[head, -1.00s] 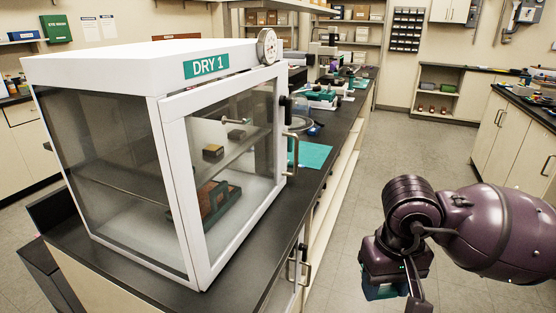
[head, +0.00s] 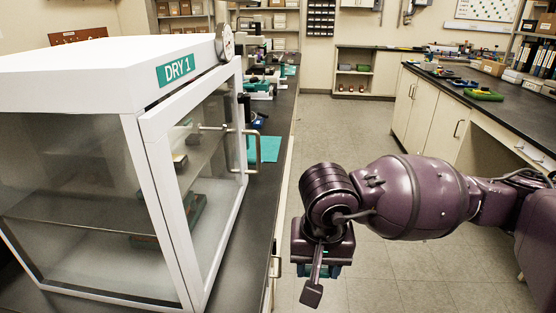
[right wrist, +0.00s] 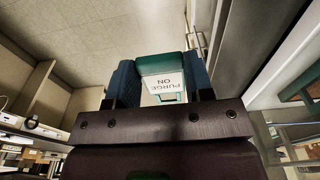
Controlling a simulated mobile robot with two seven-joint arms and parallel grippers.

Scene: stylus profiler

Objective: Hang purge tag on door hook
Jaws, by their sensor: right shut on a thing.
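The purge tag (right wrist: 168,84) is white with a green top and reads "PURGE ON", upside down in the right wrist view. My right gripper (right wrist: 163,82) is shut on it, with one blue finger on each side. In the head view, my right gripper (head: 322,270) hangs over the aisle, right of the dry cabinet and apart from it. The cabinet door (head: 157,190) has a white frame and clear pane and looks shut. A small metal peg (head: 211,127), perhaps the door hook, shows at the pane's upper part. My left gripper is not in view.
The white "DRY 1" cabinet (head: 100,75) stands on a black bench (head: 236,265) at the left. A metal handle (head: 256,150) sticks out from its door. A teal mat (head: 266,149) lies beyond. The grey floor (head: 345,130) in the aisle is clear.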

